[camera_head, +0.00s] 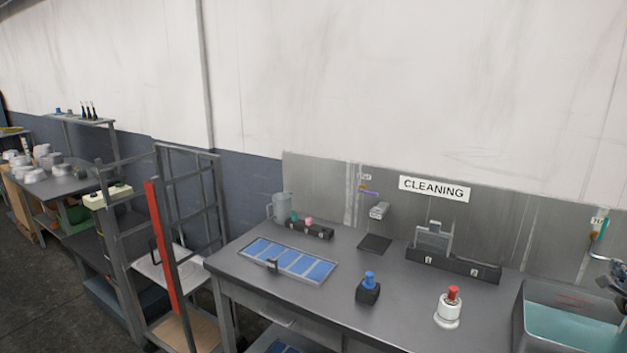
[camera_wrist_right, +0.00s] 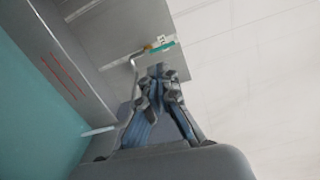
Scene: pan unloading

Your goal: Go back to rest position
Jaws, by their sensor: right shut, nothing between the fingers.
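My right gripper (camera_head: 617,272) shows only in part at the right edge of the head view, above the sink. In the right wrist view its fingers (camera_wrist_right: 158,72) come together at the tips, with nothing between them. My left gripper is in neither view.
A sink (camera_head: 570,329) with teal water is at the right end of the grey cleaning table (camera_head: 330,289). On the table are a tray of blue panels (camera_head: 290,260), a blue-topped bottle (camera_head: 369,288) and a red-topped white bottle (camera_head: 449,308). A metal rack cart (camera_head: 190,200) stands left.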

